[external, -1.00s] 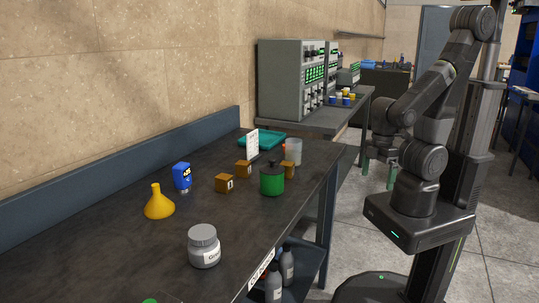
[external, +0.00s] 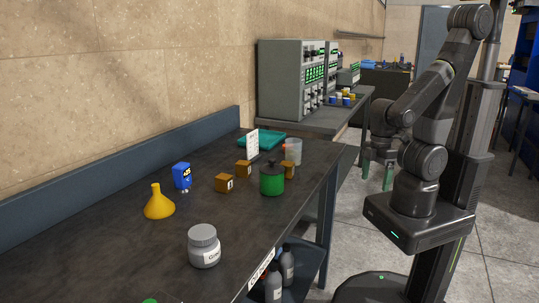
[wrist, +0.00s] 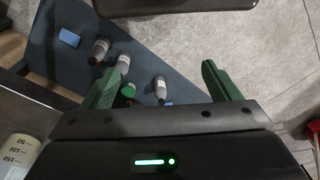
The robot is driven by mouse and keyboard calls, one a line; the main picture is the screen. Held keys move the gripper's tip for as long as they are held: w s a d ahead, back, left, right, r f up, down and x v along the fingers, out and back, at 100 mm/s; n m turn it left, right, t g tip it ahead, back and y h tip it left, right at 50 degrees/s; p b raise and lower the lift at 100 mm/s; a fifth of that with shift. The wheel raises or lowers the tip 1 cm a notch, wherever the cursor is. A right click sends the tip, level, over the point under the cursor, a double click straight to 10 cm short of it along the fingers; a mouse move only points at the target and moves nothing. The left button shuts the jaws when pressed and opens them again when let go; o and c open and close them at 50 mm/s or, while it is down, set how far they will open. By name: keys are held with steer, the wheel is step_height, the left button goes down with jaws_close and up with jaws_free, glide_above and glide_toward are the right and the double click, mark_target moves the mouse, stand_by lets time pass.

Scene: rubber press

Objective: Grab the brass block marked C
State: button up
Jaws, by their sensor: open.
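Three small brass blocks stand on the dark bench in the external view: one at the front left (external: 224,183), one behind it (external: 243,168), and one partly hidden behind the green bottle (external: 288,170). Their letters are too small to read, so I cannot tell which is marked C. My gripper (external: 377,174) hangs empty to the right of the bench, apart from all the blocks. In the wrist view its green fingers (wrist: 160,68) are spread apart with nothing between them. No brass block shows in the wrist view.
Bottles (wrist: 122,63) stand on the lower shelf.

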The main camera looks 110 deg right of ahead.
steer(key=shift+s, duration=0.1)
steer(key=c, duration=0.4)
steer(key=shift+o, duration=0.2)
steer(key=m+t+h+b, duration=0.2)
steer(key=m+t+h, duration=0.15)
steer(key=m, duration=0.45)
glide_toward(245, 163)
steer(key=shift+g, duration=0.45)
steer(key=w+f, duration=0.1)
steer(key=w+d+f, duration=0.1)
steer(key=f, duration=0.1)
steer(key=w+d+f, duration=0.1)
steer(key=f, duration=0.1)
steer(key=shift+d+p, duration=0.1)
steer(key=shift+p, duration=0.25)
steer(key=shift+s+a+p+x, duration=0.1)
steer(key=shift+p+x, duration=0.1)
steer(key=shift+x, duration=1.15)
steer(key=shift+s+a+p+x, duration=0.15)
steer(key=shift+p+x, duration=0.05)
steer(key=shift+x, duration=1.2)
